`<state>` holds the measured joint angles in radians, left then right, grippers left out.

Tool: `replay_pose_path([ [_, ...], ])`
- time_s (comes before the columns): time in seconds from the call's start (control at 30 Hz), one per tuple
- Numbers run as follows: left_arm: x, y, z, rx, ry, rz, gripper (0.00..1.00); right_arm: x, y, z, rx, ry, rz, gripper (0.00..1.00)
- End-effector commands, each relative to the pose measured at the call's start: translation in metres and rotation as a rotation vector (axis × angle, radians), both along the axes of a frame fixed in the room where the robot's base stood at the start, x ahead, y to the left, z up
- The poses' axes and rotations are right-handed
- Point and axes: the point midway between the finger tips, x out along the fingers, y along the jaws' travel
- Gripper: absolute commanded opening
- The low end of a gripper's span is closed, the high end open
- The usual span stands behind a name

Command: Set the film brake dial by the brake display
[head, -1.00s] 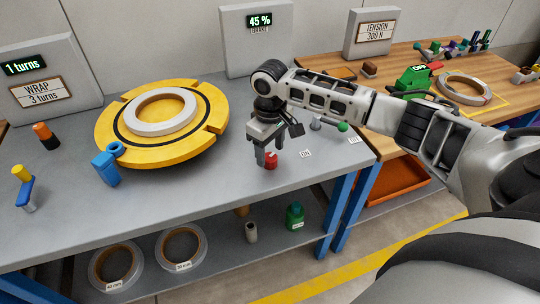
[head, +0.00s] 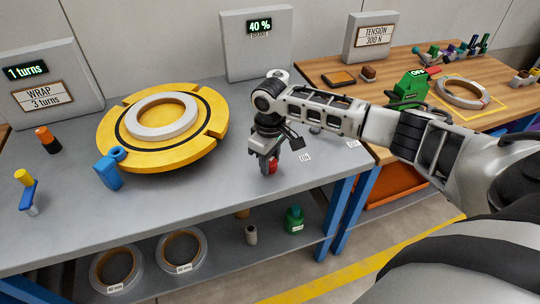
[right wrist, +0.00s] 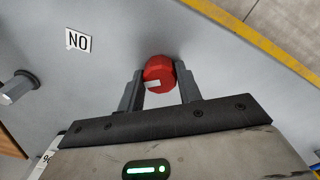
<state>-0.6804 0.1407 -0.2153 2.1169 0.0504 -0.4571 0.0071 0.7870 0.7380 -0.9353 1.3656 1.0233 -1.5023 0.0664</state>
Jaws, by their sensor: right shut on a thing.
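The brake display (head: 260,25) on a grey panel at the back of the bench reads 40 %. The film brake dial, a red knob (head: 273,166), is near the front edge of the grey bench, partly hidden by my right gripper (head: 267,168). In the right wrist view the red dial (right wrist: 159,75) with a pale mark sits between the two fingers of my right gripper (right wrist: 160,88), which is shut on it. My left gripper is not in view.
A yellow turntable (head: 115,140) with a white coil (head: 137,127) is left of my right arm. A blue clamp (head: 108,173) stands at its front. A wrap panel (head: 52,80) reads 1 turns. A wooden table (head: 325,66) is at the right.

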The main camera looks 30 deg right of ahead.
Motion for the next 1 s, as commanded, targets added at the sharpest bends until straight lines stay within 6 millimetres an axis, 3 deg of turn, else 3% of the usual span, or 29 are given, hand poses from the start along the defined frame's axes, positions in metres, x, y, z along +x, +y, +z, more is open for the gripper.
replay_pose_path([
  [0.07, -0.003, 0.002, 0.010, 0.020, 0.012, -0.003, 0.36, -0.001, 0.001, 0.006, 0.000, 0.003, 0.064, 0.12],
  [0.5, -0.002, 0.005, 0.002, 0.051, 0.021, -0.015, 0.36, 0.000, 0.001, 0.001, 0.002, -0.001, 0.153, 0.12],
  [0.53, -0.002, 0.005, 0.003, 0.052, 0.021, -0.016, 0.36, 0.000, 0.001, 0.001, 0.002, -0.001, 0.153, 0.43],
  [0.6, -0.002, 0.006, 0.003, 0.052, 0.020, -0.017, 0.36, 0.000, 0.001, 0.001, 0.002, -0.001, 0.152, 0.56],
  [0.87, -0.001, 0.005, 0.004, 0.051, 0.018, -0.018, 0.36, 0.000, 0.000, 0.001, 0.000, -0.001, 0.151, 0.56],
  [1.0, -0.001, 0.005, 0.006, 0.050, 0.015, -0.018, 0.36, 0.001, 0.000, 0.011, 0.001, -0.002, 0.151, 0.56],
])
